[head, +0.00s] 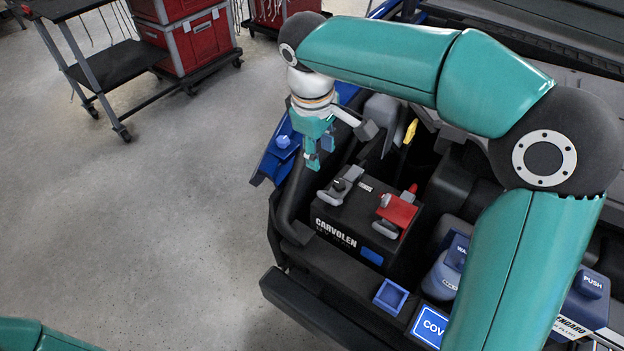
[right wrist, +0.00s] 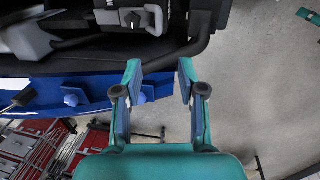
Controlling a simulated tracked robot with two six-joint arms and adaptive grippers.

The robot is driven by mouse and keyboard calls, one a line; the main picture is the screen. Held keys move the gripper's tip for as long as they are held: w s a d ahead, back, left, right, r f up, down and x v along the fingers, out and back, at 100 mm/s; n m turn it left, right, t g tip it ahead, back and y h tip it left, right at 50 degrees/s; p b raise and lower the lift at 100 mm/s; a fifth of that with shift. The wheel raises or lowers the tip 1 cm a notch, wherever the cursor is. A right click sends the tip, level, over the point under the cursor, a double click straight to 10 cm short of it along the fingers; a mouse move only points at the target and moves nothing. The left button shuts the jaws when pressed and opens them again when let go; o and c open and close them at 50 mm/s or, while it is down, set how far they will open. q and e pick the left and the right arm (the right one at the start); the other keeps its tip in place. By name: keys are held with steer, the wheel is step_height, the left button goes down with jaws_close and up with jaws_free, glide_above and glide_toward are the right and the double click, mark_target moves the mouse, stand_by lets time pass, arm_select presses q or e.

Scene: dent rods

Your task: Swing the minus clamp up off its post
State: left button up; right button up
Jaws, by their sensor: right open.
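The battery (head: 335,232) is a black box lettered CARVOLEN in the engine bay. The minus clamp (head: 341,186), grey with a black middle, lies on its top at the back left. It also seems to show at the top of the right wrist view (right wrist: 142,19), partly cut off. The red plus clamp (head: 396,211) sits on the right side of the battery top. My right gripper (head: 320,153) is open and empty, above and behind the minus clamp, apart from it. Its spread fingers show in the right wrist view (right wrist: 160,75). My left gripper is out of view.
A blue tray edge (head: 272,155) with a knob lies left of the right gripper. A yellow-handled part (head: 410,131) stands behind the battery. Open floor lies left; a red tool cabinet (head: 188,42) stands far back.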

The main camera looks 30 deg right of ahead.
steer(key=b, duration=0.2)
glide_toward(326, 197)
steer(key=f, duration=0.2)
steer(key=d+f, duration=0.1)
steer(key=f, duration=0.5)
steer(key=shift+w+d+f, duration=0.15)
steer(key=shift+w+f, duration=0.1)
steer(key=shift+w, duration=0.05)
jaws_close()
